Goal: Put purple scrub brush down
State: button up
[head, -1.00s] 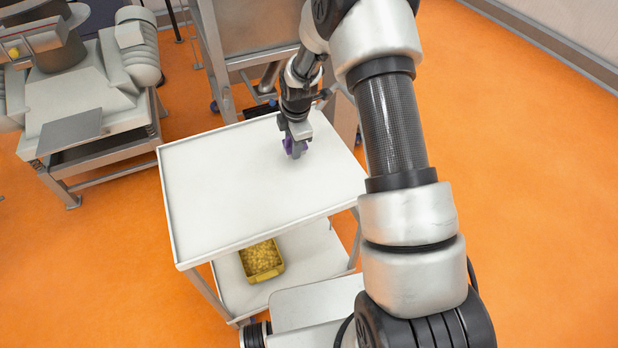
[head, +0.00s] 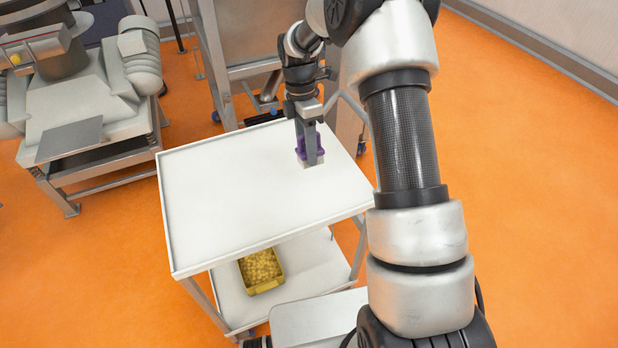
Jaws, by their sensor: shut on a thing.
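The purple scrub brush (head: 300,147) is in my gripper (head: 313,155), above the right back part of the white cart top (head: 225,205). My gripper is shut on it and points downward. The brush's pale lower side shows beneath the purple body, close to the cart top. I cannot tell whether it touches the surface. The gripper finger hides the middle of the brush.
A yellow crate (head: 262,288) with several pale yellow pieces stands on the cart's lower shelf. The rest of the cart top is bare, with a low raised rim. A metal frame (head: 235,40) stands behind the cart, and a grey machine (head: 85,90) stands at the left.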

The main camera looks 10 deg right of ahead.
notch_tip(320, 180, down, 9)
jog(key=shift+r, duration=0.2)
jog(key=shift+c, duration=0.4)
jog(key=o, duration=1)
